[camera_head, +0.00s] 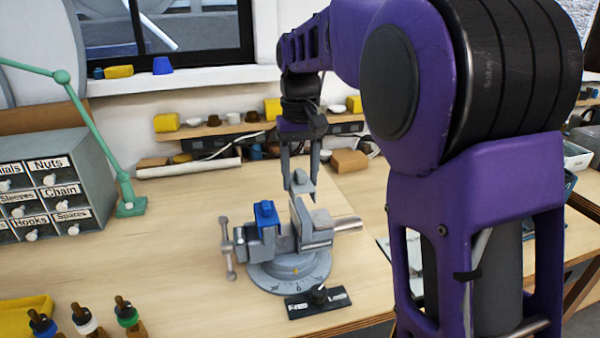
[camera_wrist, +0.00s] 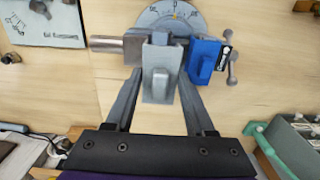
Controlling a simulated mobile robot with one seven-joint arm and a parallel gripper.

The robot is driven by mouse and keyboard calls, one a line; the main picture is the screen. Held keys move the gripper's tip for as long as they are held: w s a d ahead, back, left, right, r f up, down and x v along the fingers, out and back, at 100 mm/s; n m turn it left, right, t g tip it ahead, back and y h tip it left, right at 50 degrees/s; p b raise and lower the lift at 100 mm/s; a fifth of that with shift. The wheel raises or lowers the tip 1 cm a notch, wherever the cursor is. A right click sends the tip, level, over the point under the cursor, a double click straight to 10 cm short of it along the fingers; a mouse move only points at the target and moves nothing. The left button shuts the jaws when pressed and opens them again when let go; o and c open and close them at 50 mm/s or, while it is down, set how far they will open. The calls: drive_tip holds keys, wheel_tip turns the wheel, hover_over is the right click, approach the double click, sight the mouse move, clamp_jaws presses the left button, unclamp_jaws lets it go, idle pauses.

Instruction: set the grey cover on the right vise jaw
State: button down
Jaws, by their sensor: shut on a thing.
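My gripper (camera_head: 300,178) points down over the vise (camera_head: 290,262) and is shut on the grey cover (camera_head: 301,184). In the wrist view the grey cover (camera_wrist: 160,80) sits between the two fingertips (camera_wrist: 160,84). The cover is over the right vise jaw (camera_head: 314,228), very near its top; whether it touches the jaw, I cannot tell. A blue cover (camera_head: 266,214) sits on the left jaw, and it also shows in the wrist view (camera_wrist: 203,62). The fingers partly hide the held cover.
A black labelled box (camera_head: 318,302) with a knob lies in front of the vise. Bulb-like parts (camera_head: 85,318) stand at the front left. A drawer cabinet (camera_head: 55,185) and green lamp arm (camera_head: 130,205) are at left. The bench (camera_head: 180,240) is clear left of the vise.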

drive_tip(key=shift+f+b, duration=1.6)
drive_tip(key=shift+f, duration=1.35)
drive_tip(key=shift+f, duration=0.3)
drive_tip(key=shift+c, duration=0.9)
unclamp_jaws()
wheel_tip(320, 180, up, 18)
drive_tip(key=p, duration=0.3)
drive_tip(key=shift+f+p, duration=0.25)
drive_tip(key=shift+p, duration=0.1)
drive_tip(key=shift+r, duration=0.1)
wheel_tip(320, 180, up, 9)
hover_over(300, 208)
drive_tip(key=shift+p, duration=0.35)
